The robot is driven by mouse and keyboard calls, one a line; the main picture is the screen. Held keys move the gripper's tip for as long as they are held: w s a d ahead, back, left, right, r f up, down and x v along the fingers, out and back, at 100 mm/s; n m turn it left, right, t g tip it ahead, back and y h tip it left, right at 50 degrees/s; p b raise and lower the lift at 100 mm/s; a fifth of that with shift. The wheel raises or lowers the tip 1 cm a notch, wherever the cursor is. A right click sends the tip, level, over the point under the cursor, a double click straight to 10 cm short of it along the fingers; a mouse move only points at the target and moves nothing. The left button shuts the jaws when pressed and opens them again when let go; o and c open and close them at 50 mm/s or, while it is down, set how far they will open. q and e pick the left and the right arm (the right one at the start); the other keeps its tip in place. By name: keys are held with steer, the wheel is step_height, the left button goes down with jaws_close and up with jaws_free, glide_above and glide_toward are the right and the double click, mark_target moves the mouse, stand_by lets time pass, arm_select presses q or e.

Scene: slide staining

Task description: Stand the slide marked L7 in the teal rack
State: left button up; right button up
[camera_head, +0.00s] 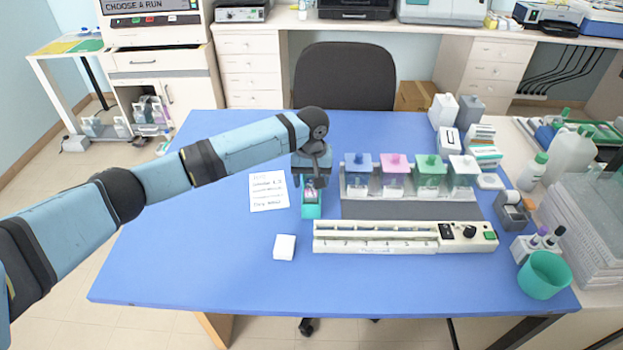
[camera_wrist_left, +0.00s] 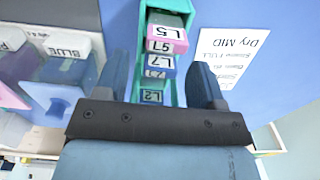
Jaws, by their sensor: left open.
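The teal rack (camera_head: 311,211) stands on the blue table below my left gripper (camera_head: 312,181). The left wrist view shows its teal side wall (camera_wrist_left: 139,62) and several slides with labelled ends in a row inside it. My right gripper is not in view.
Lidded jars (camera_head: 395,174) in blue, pink, green and white stand in a row to the right. A long numbered slide warmer (camera_head: 375,243) lies in front of them. A written card (camera_head: 267,190) and a small white block (camera_head: 285,247) lie nearby. The table's left part is clear.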

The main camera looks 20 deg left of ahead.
arm_select(q)
step_height(320, 180, up, 14)
steer(key=shift+f, duration=0.2)
stand_by(0.6)
